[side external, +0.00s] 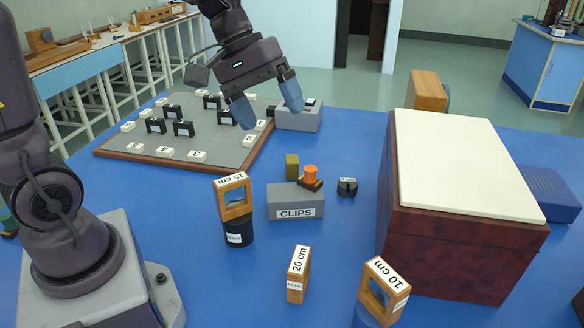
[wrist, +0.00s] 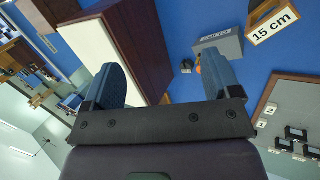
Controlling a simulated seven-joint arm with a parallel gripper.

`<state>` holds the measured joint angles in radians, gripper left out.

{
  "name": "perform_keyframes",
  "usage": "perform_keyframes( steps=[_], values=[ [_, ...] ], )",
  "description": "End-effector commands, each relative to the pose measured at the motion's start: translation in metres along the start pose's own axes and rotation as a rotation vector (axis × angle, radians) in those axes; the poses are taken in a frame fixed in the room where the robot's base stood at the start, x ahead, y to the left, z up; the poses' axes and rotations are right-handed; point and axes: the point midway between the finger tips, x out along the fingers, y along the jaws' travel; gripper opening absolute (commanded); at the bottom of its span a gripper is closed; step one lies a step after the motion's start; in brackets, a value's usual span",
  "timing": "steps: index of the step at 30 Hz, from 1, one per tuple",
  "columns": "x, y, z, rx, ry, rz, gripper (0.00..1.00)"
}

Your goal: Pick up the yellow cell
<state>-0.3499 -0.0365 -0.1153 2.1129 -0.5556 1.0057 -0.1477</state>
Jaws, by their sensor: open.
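A small olive-yellow block (side external: 292,166), the only yellowish piece I can make out as the cell, stands upright at the back of the grey box marked CLIPS (side external: 296,202). I cannot tell whether it rests on the box or behind it. An orange knob on a brown base (side external: 310,176) is just to its right. My gripper (side external: 270,112) is open and empty, well above the bench near the pegboard's right edge, apart from the block. In the wrist view, my gripper (wrist: 165,78) shows spread fingers; the right finger partly hides the CLIPS box (wrist: 222,44) area.
A framed 15 cm block (side external: 235,196) stands on a black cylinder left of the box. The 20 cm (side external: 298,274) and 10 cm (side external: 384,290) blocks are in front. A large dark-red case with a white lid (side external: 455,160) blocks the right. A grey board (side external: 190,138) lies left.

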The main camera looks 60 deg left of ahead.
Motion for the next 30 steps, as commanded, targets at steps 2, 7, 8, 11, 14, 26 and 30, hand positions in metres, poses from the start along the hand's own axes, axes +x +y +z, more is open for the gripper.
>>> perform_keyframes(
  steps=[2, 7, 8, 11, 14, 26, 30],
  values=[
    [0.016, 0.000, -0.029, -0.159, -0.071, 0.075, 0.83],
    [0.046, -0.005, -0.092, -0.487, -0.202, 0.273, 0.83],
    [0.051, -0.008, -0.103, -0.544, -0.224, 0.312, 0.83],
    [0.068, -0.023, -0.143, -0.740, -0.294, 0.451, 0.83],
    [0.084, -0.045, -0.182, -0.935, -0.360, 0.605, 0.83],
    [0.126, -0.165, -0.283, -1.495, -0.513, 1.172, 0.83],
    [0.132, -0.179, -0.290, -1.539, -0.524, 1.230, 0.83]
  ],
)
